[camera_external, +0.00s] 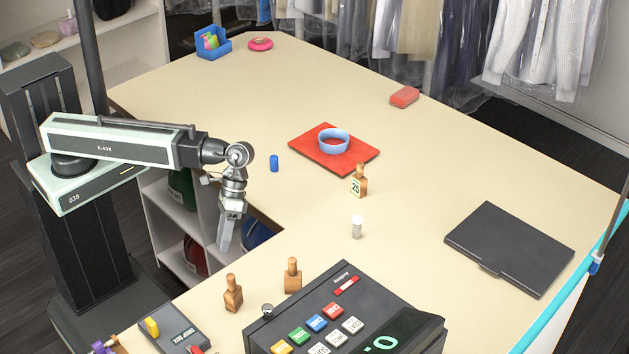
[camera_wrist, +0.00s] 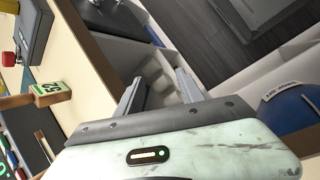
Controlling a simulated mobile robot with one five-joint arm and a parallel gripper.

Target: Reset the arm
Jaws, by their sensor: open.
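My arm reaches out from its column at the left in the external view. My gripper (camera_external: 226,232) hangs pointing down beside the inner edge of the counter (camera_external: 215,110). It is open and holds nothing. In the wrist view both fingers of my gripper (camera_wrist: 158,88) show apart, with the shelving below the counter behind them.
Shelves under the counter hold bags (camera_external: 256,233).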

